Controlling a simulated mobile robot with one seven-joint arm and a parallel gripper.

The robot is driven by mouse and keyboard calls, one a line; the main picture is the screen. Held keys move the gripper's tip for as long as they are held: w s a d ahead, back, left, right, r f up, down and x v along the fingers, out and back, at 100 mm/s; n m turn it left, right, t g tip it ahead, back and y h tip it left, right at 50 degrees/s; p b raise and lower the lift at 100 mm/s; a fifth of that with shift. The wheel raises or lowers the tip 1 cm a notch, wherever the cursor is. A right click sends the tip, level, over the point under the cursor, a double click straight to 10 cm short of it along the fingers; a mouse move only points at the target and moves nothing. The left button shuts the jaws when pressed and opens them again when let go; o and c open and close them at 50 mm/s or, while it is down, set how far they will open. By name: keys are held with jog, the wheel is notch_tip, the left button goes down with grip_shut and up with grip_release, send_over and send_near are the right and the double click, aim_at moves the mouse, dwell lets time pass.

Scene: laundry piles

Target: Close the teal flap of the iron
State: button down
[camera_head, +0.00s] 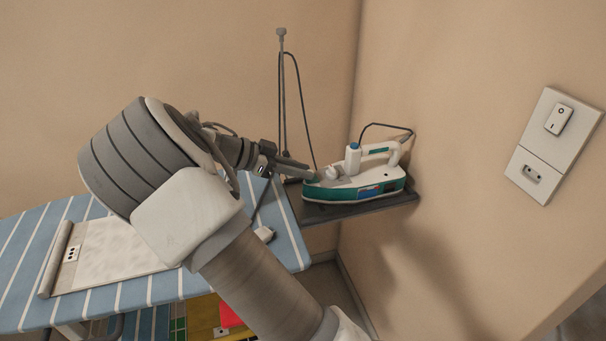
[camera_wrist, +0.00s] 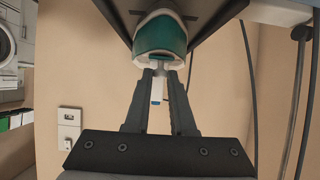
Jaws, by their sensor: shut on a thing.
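The teal and white iron (camera_head: 370,190) rests on a dark shelf (camera_head: 322,211) in the corner, with its nose to the left and its white handle to the right. In the wrist view the iron's rounded teal nose (camera_wrist: 160,36) is at the top centre, with a white rim below it. My gripper (camera_head: 305,166) reaches the top of the nose from the left. In the wrist view both fingertips (camera_wrist: 161,74) are close together at the white rim, shut on a small part there. A white post with a blue tip (camera_wrist: 156,92) shows between the fingers. I cannot clearly make out the flap.
The blue striped ironing board (camera_head: 150,290) lies to the left with a pale cloth (camera_head: 115,250) on it. A thin pole (camera_head: 282,100) and a cord rise behind the gripper. The wall is close behind the iron, with a switch plate (camera_head: 548,135) to the right.

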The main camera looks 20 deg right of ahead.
jog(key=shift+a+f+h+b, duration=0.1)
jog(key=shift+f+h+b, duration=0.15)
jog(key=shift+h, duration=0.25)
jog(key=c, duration=0.8)
grip_release()
jog(key=shift+o, duration=0.2)
jog(key=shift+r, duration=0.1)
jog(key=p+v, duration=0.2)
jog(key=v, duration=1.5)
jog(key=shift+r, duration=0.2)
